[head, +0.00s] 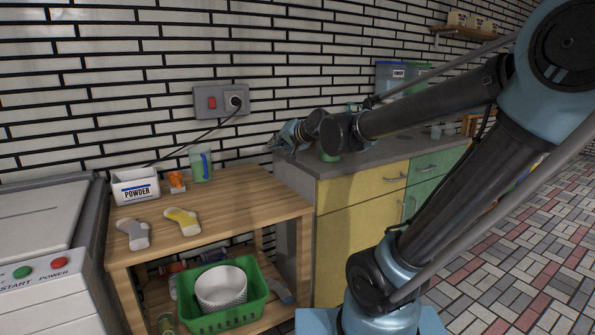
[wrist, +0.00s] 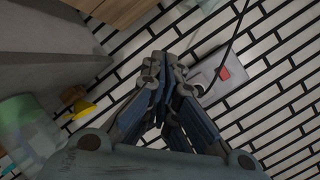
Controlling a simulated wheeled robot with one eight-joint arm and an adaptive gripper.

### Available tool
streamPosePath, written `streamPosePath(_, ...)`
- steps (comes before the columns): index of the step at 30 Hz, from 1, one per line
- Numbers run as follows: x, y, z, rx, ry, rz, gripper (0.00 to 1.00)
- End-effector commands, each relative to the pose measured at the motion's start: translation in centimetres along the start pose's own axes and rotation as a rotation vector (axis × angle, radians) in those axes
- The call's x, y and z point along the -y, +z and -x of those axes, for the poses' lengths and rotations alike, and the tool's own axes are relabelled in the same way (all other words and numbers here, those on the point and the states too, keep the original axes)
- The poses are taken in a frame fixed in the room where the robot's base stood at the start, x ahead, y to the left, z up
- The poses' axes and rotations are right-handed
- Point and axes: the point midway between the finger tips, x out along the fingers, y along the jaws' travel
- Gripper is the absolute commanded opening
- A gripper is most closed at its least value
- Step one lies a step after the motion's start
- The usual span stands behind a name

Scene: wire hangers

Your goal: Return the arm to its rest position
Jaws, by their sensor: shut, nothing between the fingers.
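My gripper (head: 271,147) is at the end of my arm, which reaches from the right side of the head view toward the left. The gripper hangs in the air in front of the brick wall, near the left end of the grey counter. In the wrist view, its fingers (wrist: 165,65) come together at the tips, and nothing shows between them. My arm is bent, with its upper joint high at the right of the head view.
A green basket (head: 225,317) with white bowls is below. The grey counter (head: 310,162) tops yellow and green cabinets. A socket box (head: 220,102) is on the wall.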

Motion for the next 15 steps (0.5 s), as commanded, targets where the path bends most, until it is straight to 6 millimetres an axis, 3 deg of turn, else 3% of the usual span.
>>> streamPosePath(1,-2.6,0.8,1.5,0.030,0.058,0.042,0.00)
streamPosePath(6,-10.9,4.6,6.5,0.168,0.256,0.173,0.00)
streamPosePath(15,-23.7,12.2,17.0,0.443,0.597,0.289,0.00)
